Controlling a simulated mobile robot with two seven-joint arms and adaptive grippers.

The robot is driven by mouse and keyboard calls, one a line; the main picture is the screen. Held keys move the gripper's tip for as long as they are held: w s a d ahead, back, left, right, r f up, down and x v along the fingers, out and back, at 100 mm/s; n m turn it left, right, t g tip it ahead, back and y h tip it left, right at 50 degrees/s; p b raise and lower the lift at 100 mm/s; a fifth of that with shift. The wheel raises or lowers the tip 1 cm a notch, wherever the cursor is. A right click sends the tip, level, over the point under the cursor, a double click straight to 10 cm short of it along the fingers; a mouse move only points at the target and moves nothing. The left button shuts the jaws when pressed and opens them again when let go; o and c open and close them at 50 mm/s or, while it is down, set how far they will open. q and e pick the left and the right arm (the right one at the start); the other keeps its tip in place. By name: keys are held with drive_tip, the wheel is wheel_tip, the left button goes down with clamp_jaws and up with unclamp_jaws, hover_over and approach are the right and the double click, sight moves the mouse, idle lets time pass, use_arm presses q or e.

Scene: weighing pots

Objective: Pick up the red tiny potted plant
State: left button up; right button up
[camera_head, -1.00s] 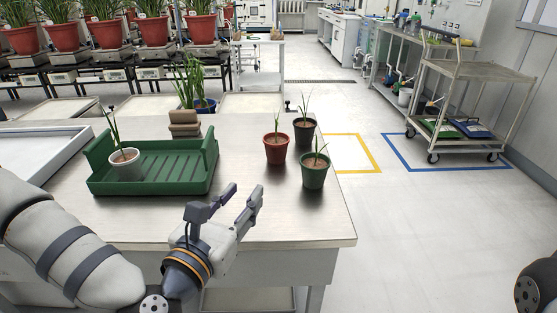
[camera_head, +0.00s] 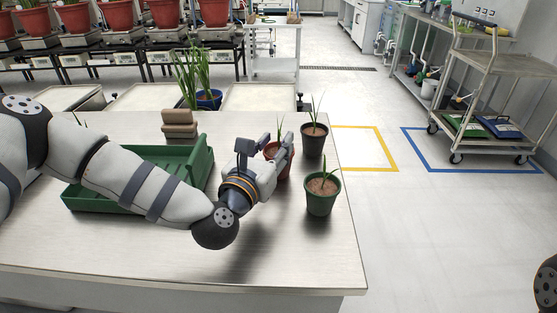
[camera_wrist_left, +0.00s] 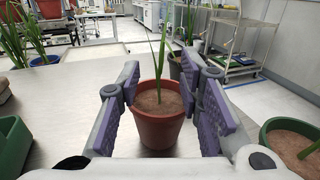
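The red tiny potted plant (camera_head: 271,150) stands upright on the metal table, partly hidden behind my left gripper (camera_head: 284,138) in the head view. In the left wrist view the red pot (camera_wrist_left: 158,128), with brown soil and thin green leaves, sits between the two purple-padded fingers of my left gripper (camera_wrist_left: 160,75). The fingers are open, one on each side of the pot, with a visible gap on the right side. My right gripper is not in view.
A black pot (camera_head: 314,141) stands just behind the red one and a dark green pot (camera_head: 320,202) to its right, near the table's right edge. A green tray (camera_head: 185,160) lies left, partly behind my left arm. Brown blocks (camera_head: 180,124) stand at the back.

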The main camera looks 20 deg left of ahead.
use_arm(q)
drive_tip(key=shift+w+d, duration=0.1)
drive_tip(key=shift+w, duration=1.05)
clamp_jaws()
drive_tip(key=shift+r, duration=0.1)
